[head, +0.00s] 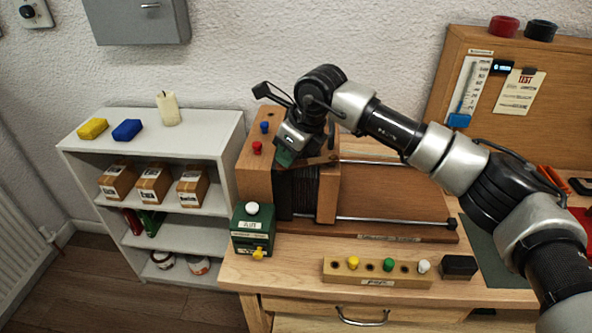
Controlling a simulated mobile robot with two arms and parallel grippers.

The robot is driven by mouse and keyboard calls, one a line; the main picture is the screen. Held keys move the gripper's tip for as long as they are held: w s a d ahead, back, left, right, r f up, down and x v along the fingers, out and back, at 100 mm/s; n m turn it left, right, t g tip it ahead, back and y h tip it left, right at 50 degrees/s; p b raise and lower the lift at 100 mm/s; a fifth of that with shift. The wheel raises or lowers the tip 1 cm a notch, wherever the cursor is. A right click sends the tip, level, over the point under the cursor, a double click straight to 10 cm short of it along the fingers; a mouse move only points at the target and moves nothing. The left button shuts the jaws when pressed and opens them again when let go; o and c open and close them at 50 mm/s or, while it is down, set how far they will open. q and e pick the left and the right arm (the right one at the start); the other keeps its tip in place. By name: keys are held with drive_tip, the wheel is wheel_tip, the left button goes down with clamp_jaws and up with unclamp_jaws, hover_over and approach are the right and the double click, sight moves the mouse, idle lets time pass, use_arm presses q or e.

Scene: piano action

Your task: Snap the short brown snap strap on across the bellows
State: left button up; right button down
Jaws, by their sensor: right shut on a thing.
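The dark pleated bellows (297,192) sits between a wooden block (257,180) on its left and a narrower wooden board (328,195) on its right. The short brown snap strap (319,161) lies roughly level across the top of the bellows, its right end near the top of the narrower board. My right gripper (285,156) points down over the top of the bellows and is shut on the strap near its left part. The gripper hides the strap's left end, so I cannot tell whether either snap is fastened. My left gripper is not in view.
Metal rods (385,220) run right from the bellows over a wooden base. A green box (252,230) stands in front at left, and a peg block (376,272) with coloured pegs lies at the front. A white shelf (185,228) holds boxes. My right arm spans the right side.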

sight(301, 166)
drive_tip(key=shift+w+a+m+t+h+b, duration=0.2)
drive_tip(key=shift+w+m+t+h+b, duration=0.15)
drive_tip(key=shift+w+m+b, duration=0.6)
drive_tip(key=shift+w+m+t+b, duration=0.3)
drive_tip(key=shift+w+m, duration=0.35)
drive_tip(key=shift+m, duration=0.4)
drive_tip(key=shift+d+r+h, duration=0.1)
drive_tip(key=shift+h, duration=0.15)
drive_tip(key=c, duration=1)
unclamp_jaws()
drive_tip(key=shift+o, duration=0.2)
drive_tip(key=b+v, duration=0.1)
drive_tip(key=v, duration=0.9)
drive_tip(key=shift+r+b, duration=0.35)
drive_tip(key=shift+d, duration=0.1)
